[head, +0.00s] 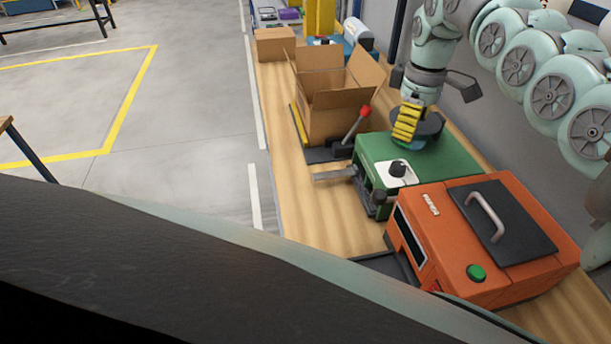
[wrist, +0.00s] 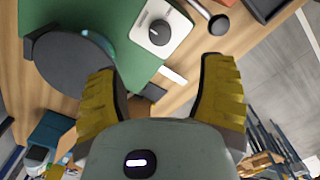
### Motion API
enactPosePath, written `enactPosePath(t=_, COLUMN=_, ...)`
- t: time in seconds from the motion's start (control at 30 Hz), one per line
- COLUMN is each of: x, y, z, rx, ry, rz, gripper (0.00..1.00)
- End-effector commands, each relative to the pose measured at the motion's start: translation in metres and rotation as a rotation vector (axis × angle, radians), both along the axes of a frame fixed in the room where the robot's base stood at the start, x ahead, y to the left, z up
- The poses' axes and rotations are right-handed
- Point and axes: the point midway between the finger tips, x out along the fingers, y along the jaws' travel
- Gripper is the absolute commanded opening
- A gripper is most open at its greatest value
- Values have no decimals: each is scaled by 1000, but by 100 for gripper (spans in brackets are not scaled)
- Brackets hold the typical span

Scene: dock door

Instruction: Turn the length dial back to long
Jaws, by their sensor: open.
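The length dial (head: 397,168) is a black knob on a white plate on top of the green machine (head: 440,153), at its front left corner. In the wrist view the dial (wrist: 159,33) is near the top centre, with a light pointer mark; I cannot read any labels. My gripper (head: 405,136) hangs above the green machine, behind the dial and apart from it. In the wrist view its yellow fingers (wrist: 160,72) are spread wide with nothing between them. The dial lies beyond the fingertips.
A dark disc (wrist: 74,64) sits at the green machine's back, close to one finger. An orange machine (head: 450,245) with a grey handle stands in front. A red-knobbed lever (head: 357,122) and an open cardboard box (head: 335,110) are left and behind. Open floor lies left.

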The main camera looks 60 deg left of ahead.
Motion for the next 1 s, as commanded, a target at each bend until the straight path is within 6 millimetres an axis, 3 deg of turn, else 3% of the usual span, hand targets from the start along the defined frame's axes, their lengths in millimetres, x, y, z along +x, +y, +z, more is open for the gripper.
enactPosePath(t=0.53, x=-4, y=1, z=-92, rx=-1, ry=4, rz=7, gripper=70)
enactPosePath(t=0.8, x=-3, y=2, z=-111, rx=5, ry=2, rz=6, gripper=70)
enactPosePath(t=1.0, x=-1, y=2, z=-114, rx=4, ry=-1, rz=4, gripper=70)
